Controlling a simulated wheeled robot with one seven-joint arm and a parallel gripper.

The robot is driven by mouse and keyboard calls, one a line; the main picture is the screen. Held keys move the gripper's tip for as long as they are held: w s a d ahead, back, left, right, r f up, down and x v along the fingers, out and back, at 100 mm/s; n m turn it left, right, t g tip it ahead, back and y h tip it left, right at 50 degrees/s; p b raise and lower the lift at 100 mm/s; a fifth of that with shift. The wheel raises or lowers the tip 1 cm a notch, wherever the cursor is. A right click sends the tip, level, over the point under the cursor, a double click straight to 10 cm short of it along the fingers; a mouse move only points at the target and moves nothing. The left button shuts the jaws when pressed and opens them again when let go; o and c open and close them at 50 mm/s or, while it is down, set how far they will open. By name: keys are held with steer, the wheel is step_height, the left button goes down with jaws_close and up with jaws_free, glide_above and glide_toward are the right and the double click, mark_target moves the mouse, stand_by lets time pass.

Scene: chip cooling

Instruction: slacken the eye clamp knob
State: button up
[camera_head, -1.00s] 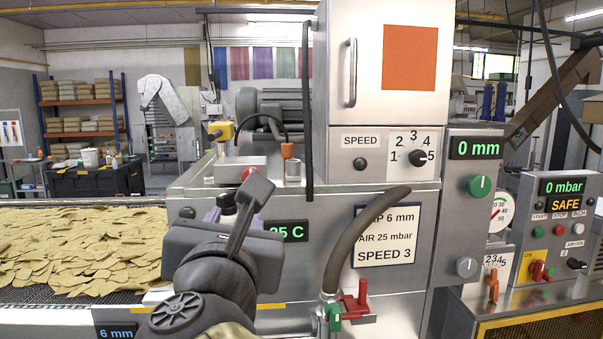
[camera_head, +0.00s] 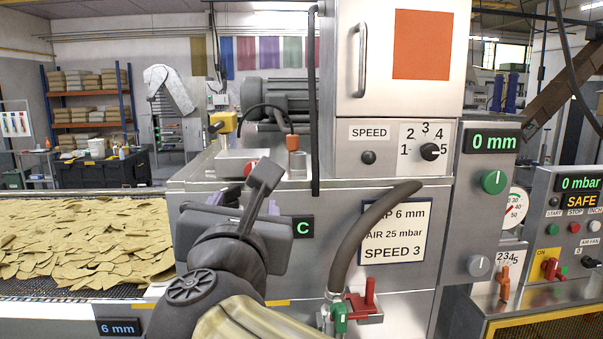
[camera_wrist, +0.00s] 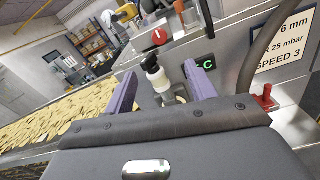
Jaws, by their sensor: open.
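A black knob (camera_wrist: 150,62) tops a short pale cylinder (camera_wrist: 160,80) on the machine's front. It looks like the eye clamp knob, though no label on it is readable. In the wrist view my gripper (camera_wrist: 160,74) is open, with one purple finger on each side of the knob and cylinder. Gaps show on both sides, and nothing is gripped. I cannot tell how deep the fingers reach. In the head view my dark wrist and arm hide the knob, and only parts of the purple fingers show.
A green temperature display (camera_head: 303,226) is partly covered by my wrist. A curved grey hose (camera_head: 362,235) and a red valve handle (camera_head: 363,305) stand to the right. A red knob (camera_wrist: 159,37) sits beyond the gripper. Brown chips (camera_head: 80,240) cover the belt at left.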

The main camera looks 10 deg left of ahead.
steer(key=p+x, duration=0.5)
steer(key=x, duration=1.1)
steer(key=shift+w+a, duration=0.2)
steer(key=shift+w, duration=0.05)
steer(key=shift+f, duration=0.1)
steer(key=c, duration=1)
